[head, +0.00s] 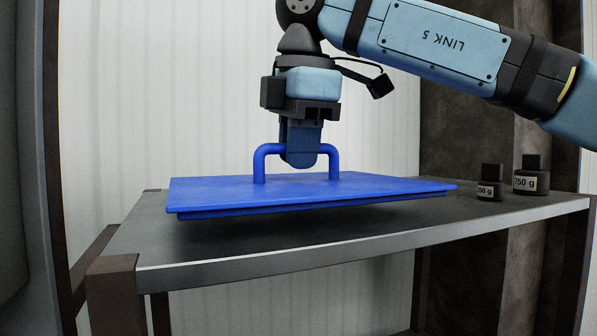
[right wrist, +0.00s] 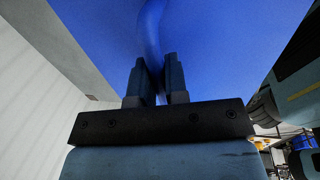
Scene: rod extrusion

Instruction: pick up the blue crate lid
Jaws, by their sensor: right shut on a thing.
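The blue crate lid (head: 385,186) is a flat slab with an arched handle (head: 262,152) on top. It hangs a little above the grey table, slightly tilted, with a dark shadow below it. My right gripper (head: 301,160) comes from above and is shut on the middle of the handle. In the right wrist view the gripper's two fingers (right wrist: 156,88) close on the handle (right wrist: 150,45), and the lid (right wrist: 225,50) fills much of the picture. My left gripper is not in view.
The grey table (head: 370,236) has a metal front edge. Two dark weights, a smaller one (head: 490,183) and a larger one marked 750 g (head: 532,177), stand at the table's right, close to the lid's right end. The front left of the table is clear.

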